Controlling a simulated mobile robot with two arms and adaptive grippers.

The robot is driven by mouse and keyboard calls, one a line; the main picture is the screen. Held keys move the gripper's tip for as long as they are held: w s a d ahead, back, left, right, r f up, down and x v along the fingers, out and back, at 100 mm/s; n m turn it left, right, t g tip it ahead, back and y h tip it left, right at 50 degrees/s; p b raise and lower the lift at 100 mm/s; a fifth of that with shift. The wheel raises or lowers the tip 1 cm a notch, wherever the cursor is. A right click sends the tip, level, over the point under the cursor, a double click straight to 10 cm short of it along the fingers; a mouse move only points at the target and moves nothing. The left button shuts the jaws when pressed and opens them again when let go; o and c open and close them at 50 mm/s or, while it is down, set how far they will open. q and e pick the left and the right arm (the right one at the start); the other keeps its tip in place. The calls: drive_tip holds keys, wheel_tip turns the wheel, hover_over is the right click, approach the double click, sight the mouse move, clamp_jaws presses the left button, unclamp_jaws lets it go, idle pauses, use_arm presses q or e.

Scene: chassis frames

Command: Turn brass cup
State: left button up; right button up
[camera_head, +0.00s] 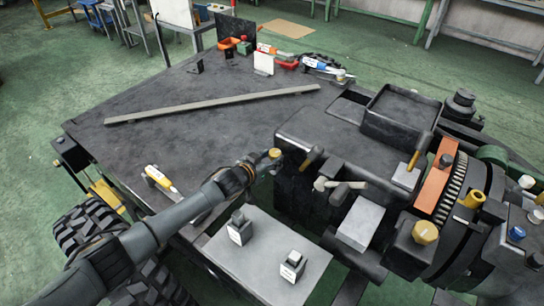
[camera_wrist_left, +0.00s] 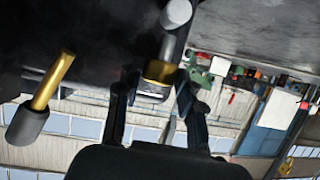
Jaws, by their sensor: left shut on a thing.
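The brass cup (camera_head: 275,153) shows as a small gold piece at the left side of the dark machine block, at the end of my left arm. In the left wrist view the brass cup (camera_wrist_left: 160,72) is a gold band on a grey stem, between my two fingertips. My left gripper (camera_head: 265,162) is shut on it; in the left wrist view the gripper (camera_wrist_left: 156,86) has one dark finger on each side of the cup. The fingers hide part of it. My right gripper is not in view.
A brass rod with a dark end (camera_wrist_left: 52,82) stands left of the gripper in the wrist view. Levers (camera_head: 338,186) stick out from the machine block (camera_head: 335,140). A pale plate (camera_head: 268,255) with small dark blocks lies below. The dark tabletop (camera_head: 190,90) is mostly clear.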

use_arm(q)
drive_tip(key=shift+w+a+f+m+g+h+b, duration=0.1)
drive_tip(key=shift+w+a+m+g+h+b, duration=0.1)
drive_tip(key=shift+m+g+h+b, duration=0.25)
drive_tip(key=shift+w+a+m+g+h+b, duration=0.15)
drive_tip(key=shift+m+g+h+b, duration=0.1)
drive_tip(key=shift+m+h+b, duration=0.35)
drive_tip(key=shift+w+a+m+g+h+b, duration=0.15)
drive_tip(key=shift+m+g+h+b, duration=0.9)
drive_tip(key=shift+b, duration=1)
drive_tip(key=shift+w+a+m+g+h+b, duration=0.15)
drive_tip(key=shift+m+g+h+b, duration=0.45)
drive_tip(key=shift+m+g+b, duration=1.15)
drive_tip(key=shift+n+t+b, duration=0.3)
drive_tip(key=shift+n, duration=0.05)
drive_tip(key=o, duration=0.9)
drive_tip(key=shift+d, duration=0.1)
drive_tip(key=v, duration=1.2)
